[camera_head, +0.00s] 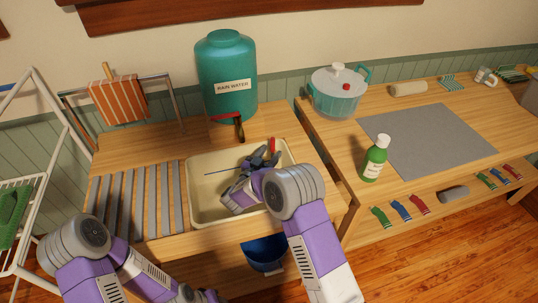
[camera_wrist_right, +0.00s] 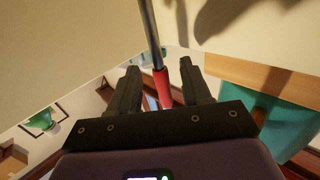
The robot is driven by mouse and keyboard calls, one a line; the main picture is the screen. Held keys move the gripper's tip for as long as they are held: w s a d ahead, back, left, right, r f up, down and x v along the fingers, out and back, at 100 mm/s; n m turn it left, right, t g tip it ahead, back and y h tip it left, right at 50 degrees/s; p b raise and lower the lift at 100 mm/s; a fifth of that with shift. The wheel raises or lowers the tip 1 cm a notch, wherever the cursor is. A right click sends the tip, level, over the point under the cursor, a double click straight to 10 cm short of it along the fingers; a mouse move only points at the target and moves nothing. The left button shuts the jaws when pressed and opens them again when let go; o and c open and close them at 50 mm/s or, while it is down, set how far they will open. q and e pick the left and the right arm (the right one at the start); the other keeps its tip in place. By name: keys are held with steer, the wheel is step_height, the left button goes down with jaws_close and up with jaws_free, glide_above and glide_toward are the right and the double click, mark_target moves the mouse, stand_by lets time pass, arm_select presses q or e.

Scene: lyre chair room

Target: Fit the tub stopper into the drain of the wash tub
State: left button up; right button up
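The cream wash tub (camera_head: 203,208) is set in the wooden counter. My right gripper (camera_head: 264,156) is low inside the tub, toward its far right side. In the right wrist view its two dark fingers (camera_wrist_right: 160,75) stand apart. A red piece (camera_wrist_right: 163,90) on a grey rod shows between them, with a visible gap on each side. A small red piece (camera_head: 272,144) also shows beside the fingers in the head view. A thin dark line (camera_head: 222,170) crosses the tub's left part. I cannot make out the stopper or the drain. My left gripper is out of view.
A green rain water container (camera_head: 225,60) with a red-handled tap stands behind the tub. Grey slats (camera_head: 140,205) lie left of it. A pot (camera_head: 337,100) and green bottle (camera_head: 374,160) stand on the right table. A blue bin (camera_head: 264,256) is below the tub's front.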

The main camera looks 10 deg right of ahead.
step_height(320, 180, up, 10)
steer(key=p, duration=0.3)
steer(key=shift+p, duration=0.4)
stand_by(0.4)
